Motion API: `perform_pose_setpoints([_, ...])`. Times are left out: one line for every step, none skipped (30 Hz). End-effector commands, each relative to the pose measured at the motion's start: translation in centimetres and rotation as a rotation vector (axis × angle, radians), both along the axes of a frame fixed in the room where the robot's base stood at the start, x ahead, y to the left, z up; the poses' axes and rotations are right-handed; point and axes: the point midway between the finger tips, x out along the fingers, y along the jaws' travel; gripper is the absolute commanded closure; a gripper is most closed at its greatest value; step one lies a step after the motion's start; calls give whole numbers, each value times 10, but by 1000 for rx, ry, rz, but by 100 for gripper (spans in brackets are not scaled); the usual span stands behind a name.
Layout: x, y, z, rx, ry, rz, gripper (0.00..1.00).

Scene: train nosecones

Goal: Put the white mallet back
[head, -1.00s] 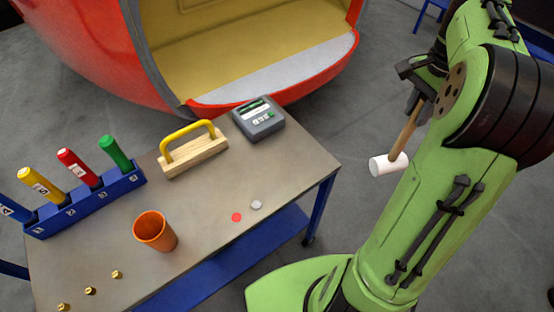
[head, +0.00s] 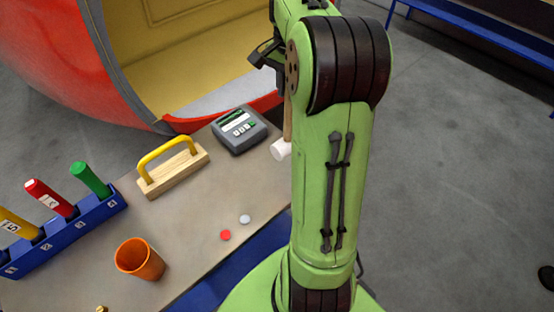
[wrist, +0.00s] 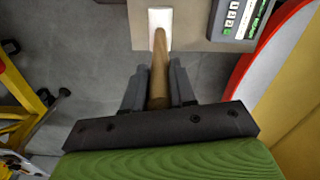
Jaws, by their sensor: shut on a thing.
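The white mallet has a white cylindrical head (head: 281,149) and a wooden handle (wrist: 159,70). My gripper (wrist: 158,88) is shut on the handle in the wrist view, with the head pointing away from the fingers. In the head view my gripper (head: 266,56) is at the upper middle and the mallet hangs head down beside the table's right edge. My green arm hides part of the handle and the table corner. The table (head: 190,215) bears a white disc (head: 245,219) and a red disc (head: 225,235) near its right edge.
A grey meter (head: 239,130), a yellow-handled wooden block (head: 173,167), an orange cup (head: 139,259) and a blue rack (head: 65,232) with coloured tools stand on the table. The red nosecone shell (head: 50,60) is behind. Open floor (head: 450,180) lies right.

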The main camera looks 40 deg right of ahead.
Motion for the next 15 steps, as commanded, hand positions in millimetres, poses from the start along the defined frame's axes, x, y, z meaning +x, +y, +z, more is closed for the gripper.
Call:
perform_pose_setpoints([-1, -1, -10, 2, 2, -2, 100])
perform_pose_setpoints([-1, 0, -16, 2, 4, -2, 100])
perform_pose_setpoints([-1, 0, -25, 2, 3, -1, 100])
perform_pose_setpoints([-1, 0, -32, 3, 4, -2, 100])
perform_pose_setpoints([-1, 0, -38, 3, 4, -2, 100])
perform_pose_setpoints([-1, 0, -46, 2, 3, -2, 100])
perform_pose_setpoints([-1, 0, -51, 3, 4, -1, 100])
perform_pose_setpoints([-1, 0, -54, 2, 3, -1, 100])
perform_pose_setpoints([-1, 0, -59, 2, 2, -1, 100])
perform_pose_setpoints([-1, 0, -63, 2, 2, -1, 100])
perform_pose_setpoints([-1, 0, -67, 2, 1, -1, 100])
perform_pose_setpoints([-1, 0, -74, 3, 2, -1, 100])
perform_pose_setpoints([-1, 0, -80, 2, 3, 0, 100])
perform_pose_setpoints([-1, 0, -85, 3, 3, 0, 100])
perform_pose_setpoints([-1, 0, -91, 3, 2, 0, 100])
